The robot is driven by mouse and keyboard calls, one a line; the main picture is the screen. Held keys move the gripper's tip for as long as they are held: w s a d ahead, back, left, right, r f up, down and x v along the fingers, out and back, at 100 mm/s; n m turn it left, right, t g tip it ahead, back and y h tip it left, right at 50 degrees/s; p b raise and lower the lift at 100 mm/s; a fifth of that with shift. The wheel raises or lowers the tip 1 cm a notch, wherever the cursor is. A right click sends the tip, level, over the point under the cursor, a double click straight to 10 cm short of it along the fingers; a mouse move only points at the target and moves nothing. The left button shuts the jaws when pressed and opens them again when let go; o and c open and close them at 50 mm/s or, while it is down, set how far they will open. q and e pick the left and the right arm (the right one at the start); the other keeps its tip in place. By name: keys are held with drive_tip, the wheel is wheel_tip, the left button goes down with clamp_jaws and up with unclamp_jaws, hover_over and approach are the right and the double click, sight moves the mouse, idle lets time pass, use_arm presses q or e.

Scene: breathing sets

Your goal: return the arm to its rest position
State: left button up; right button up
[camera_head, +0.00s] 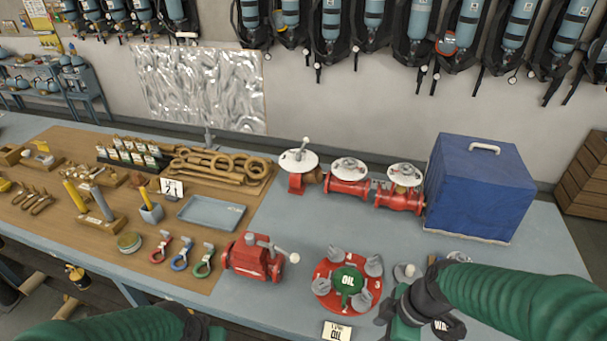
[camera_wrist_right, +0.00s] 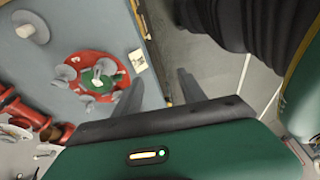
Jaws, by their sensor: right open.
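My right arm (camera_head: 520,300) comes in from the right edge, a green sleeve with a dark cuff, over the front right of the blue-grey bench. My right gripper (camera_wrist_right: 157,85) is open in the wrist view, with nothing between its two fingers. It is beside the red round plate (camera_head: 322,290) with a green OIL centre and grey knobs, apart from it in the wrist view (camera_wrist_right: 112,62). My left arm (camera_head: 105,328) shows at the bottom left edge, with its dark cuff; its fingers are cut off by the frame.
A blue box (camera_head: 480,190) stands at the back right of the bench. Red valves with white handwheels (camera_head: 347,178) stand left of it, and a red pump-like block (camera_head: 252,260) is near the front. Tools fill the brown mat (camera_head: 95,240).

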drive_tip(key=s+d+f+m+h+b, duration=0.1)
drive_tip(key=f+m+b, duration=0.6)
drive_tip(key=f, duration=0.1)
drive_tip(key=d+f+m+t+h+b, duration=0.1)
drive_tip(key=d+f+m+h+b, duration=0.1)
drive_tip(key=f+m+b, duration=0.5)
wheel_tip(320, 180, down, 2)
drive_tip(key=shift+s+d+t, duration=0.25)
drive_tip(key=shift+s+t, duration=0.05)
drive_tip(key=shift+s, duration=0.05)
